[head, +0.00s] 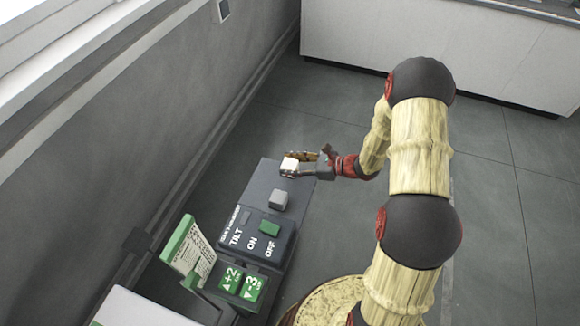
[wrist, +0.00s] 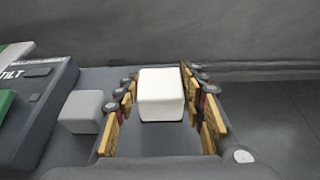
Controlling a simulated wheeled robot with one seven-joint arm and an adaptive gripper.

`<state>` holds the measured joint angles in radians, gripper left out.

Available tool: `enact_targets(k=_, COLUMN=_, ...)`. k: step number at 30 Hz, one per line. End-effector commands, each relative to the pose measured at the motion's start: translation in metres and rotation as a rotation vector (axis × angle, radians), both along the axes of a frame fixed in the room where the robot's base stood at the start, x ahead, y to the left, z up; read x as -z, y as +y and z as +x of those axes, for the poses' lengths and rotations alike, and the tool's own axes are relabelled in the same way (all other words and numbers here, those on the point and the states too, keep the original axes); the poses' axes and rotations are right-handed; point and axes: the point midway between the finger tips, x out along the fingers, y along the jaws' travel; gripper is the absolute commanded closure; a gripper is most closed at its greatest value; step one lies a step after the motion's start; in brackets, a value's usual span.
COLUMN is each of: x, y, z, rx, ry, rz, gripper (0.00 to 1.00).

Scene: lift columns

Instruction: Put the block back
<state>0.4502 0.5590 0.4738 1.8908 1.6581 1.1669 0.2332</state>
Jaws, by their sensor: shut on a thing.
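A white block (wrist: 161,95) sits between the fingers of my gripper (wrist: 162,112) in the wrist view. In the head view the white block (head: 289,164) shows at the fingertips of my gripper (head: 300,165), over the far end of a dark grey stand top (head: 262,183). My gripper is shut on the white block. Whether the block touches the surface below cannot be told. A second, grey block (head: 278,199) sits on the stand top nearer the control panel; it also shows left of my gripper in the wrist view (wrist: 83,111).
A control panel (head: 257,238) marked TILT, ON and OFF adjoins the stand top, with a green switch (head: 269,229). Green +2 and -3 labels (head: 242,284) and a green-edged sign (head: 187,249) stand nearer. A grey wall (head: 120,130) runs along the left. Open floor (head: 500,230) lies right.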

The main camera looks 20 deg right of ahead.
Motion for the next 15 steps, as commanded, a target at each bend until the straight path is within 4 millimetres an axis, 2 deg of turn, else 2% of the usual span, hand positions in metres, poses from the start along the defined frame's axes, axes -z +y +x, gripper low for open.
enact_targets(k=3, x=0.006, y=-0.002, z=0.006, rx=0.0, ry=-0.004, rz=0.001, gripper=1.0)
enact_targets(k=9, x=0.031, y=-0.001, z=0.005, rx=0.0, ry=-0.003, rz=0.002, gripper=1.0)
enact_targets(k=15, x=0.034, y=-0.002, z=0.006, rx=0.0, ry=-0.004, rz=0.001, gripper=1.0)
